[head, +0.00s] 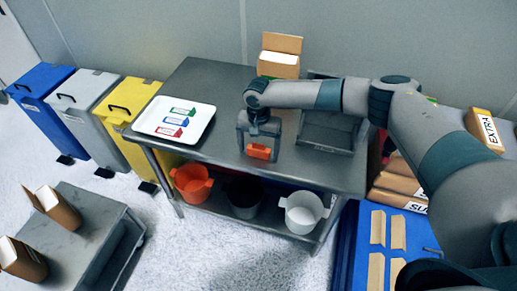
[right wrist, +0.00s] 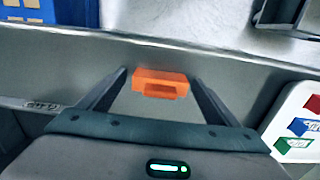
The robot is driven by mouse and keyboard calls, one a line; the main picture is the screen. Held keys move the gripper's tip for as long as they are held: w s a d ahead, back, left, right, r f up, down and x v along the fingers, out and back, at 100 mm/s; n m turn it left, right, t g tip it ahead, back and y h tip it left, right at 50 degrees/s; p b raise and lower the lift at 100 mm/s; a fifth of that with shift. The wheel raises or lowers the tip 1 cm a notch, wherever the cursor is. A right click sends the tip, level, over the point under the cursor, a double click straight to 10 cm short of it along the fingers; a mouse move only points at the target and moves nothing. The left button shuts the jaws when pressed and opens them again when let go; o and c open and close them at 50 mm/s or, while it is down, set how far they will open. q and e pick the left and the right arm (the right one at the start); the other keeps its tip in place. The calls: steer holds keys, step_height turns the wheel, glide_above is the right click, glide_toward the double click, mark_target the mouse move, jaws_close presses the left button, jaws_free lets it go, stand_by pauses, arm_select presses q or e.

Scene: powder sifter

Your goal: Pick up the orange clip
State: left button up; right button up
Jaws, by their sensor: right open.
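The orange clip (head: 259,151) lies on the grey metal table (head: 205,84), near its front edge. In the right wrist view the clip (right wrist: 160,84) sits between the tips of my right gripper's fingers, with a gap on each side. My right gripper (head: 258,150) points down over the clip with its fingers apart; it also shows in the right wrist view (right wrist: 160,80). I cannot tell the exact height of the fingertips above the table. My left gripper is not in view.
A white tray (head: 151,128) with green, blue and red clips is on the table's left. A dark tray (head: 325,146) is on the right, and an open box (head: 279,65) at the back. Buckets, including an orange one (head: 192,184), stand on the lower shelf.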

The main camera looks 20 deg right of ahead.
mark_target(259, 144)
steer(key=shift+c, duration=0.6)
steer(key=c, duration=1)
steer(key=shift+r+b, duration=0.45)
steer(key=shift+r, duration=0.35)
step_height(259, 144, up, 2)
steer(key=shift+r+b, duration=0.25)
steer(key=shift+b, duration=0.25)
steer(key=s+d+r+b, duration=0.2)
steer(key=s+r, duration=0.5)
steer(key=s, duration=0.4)
steer(key=shift+s, duration=0.25)
